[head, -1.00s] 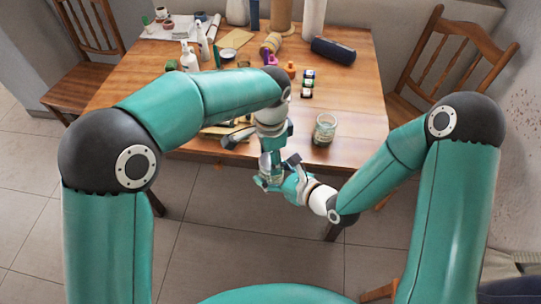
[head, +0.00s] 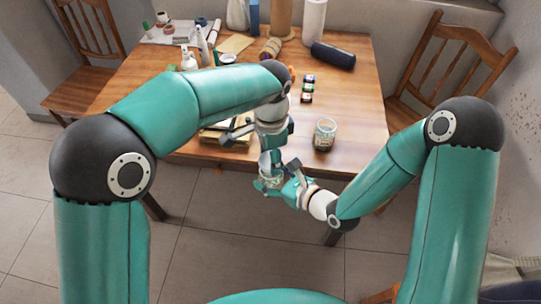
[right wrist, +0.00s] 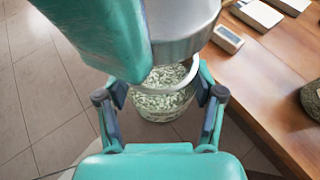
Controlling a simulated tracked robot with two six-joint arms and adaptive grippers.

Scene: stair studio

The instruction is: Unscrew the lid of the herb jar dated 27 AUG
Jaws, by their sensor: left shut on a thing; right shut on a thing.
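A glass jar of pale green contents (right wrist: 165,92) is held in the air in front of the table's near edge. My right gripper (right wrist: 160,103) is shut around its sides, one finger on each side. My left gripper (head: 273,152) comes down from above and is shut at the top of this jar. The lid in its grasp is mostly hidden by the gripper, and I cannot tell whether it is loose. A second glass jar with dark green contents (head: 324,135) stands on the table at the near right. No date is readable on either jar.
The wooden table (head: 350,100) has a dark blue cylinder (head: 333,55), several small dark jars (head: 307,88) and a paper roll (head: 313,20) farther back. Wooden chairs stand left (head: 90,50) and right (head: 455,70).

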